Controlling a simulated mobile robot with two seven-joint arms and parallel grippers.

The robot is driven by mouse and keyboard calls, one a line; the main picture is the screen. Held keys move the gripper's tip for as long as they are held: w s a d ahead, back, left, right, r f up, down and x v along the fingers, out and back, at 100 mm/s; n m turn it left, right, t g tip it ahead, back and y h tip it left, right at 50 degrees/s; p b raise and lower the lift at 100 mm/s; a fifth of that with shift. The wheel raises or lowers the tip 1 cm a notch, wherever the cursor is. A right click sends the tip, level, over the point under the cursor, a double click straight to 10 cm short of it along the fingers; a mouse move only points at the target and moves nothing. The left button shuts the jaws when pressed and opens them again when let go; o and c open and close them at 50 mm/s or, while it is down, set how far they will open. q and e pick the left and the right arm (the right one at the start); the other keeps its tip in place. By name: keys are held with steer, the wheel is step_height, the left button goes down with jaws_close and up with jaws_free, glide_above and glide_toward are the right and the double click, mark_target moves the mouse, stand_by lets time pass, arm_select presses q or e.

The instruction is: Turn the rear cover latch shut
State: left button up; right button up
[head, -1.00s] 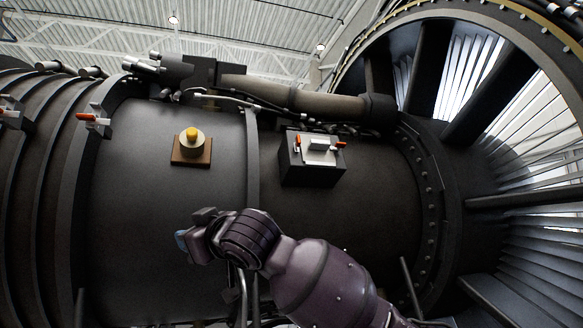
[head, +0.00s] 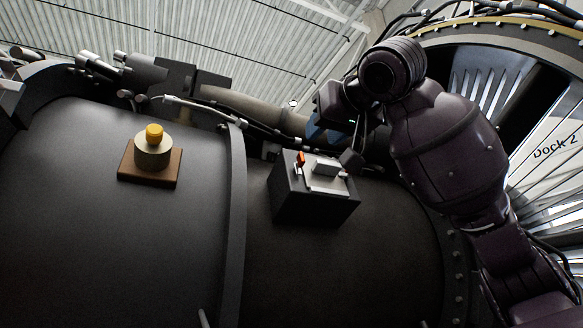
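A dark box (head: 313,204) sits on the engine casing, with a light plate and a grey block (head: 325,168) on its top. An upright orange lever (head: 300,159) stands at the plate's left side. A small part at the plate's right end (head: 343,174) is close to a gripper finger. Which part is the rear cover latch is not marked. My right gripper (head: 334,144) is above and behind the box. Its two fingers look apart, one with a blue face, and nothing shows between them. Whether a finger touches the box is unclear. My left gripper is out of view.
A yellow-topped round knob (head: 153,149) on a brown square base is left of the box. A raised band (head: 235,215) runs between them. A thick pipe and cables (head: 250,108) cross behind the box. The fan ring (head: 505,28) is at the right. The casing in front is clear.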

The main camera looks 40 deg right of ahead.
mark_target(302, 154)
steer(key=x, duration=0.6)
steer(key=p+x, duration=0.1)
steer(key=x, duration=0.3)
steer(key=shift+s+d+r, duration=0.1)
steer(key=shift+d+r, duration=0.1)
steer(key=shift+d, duration=0.2)
jaws_close()
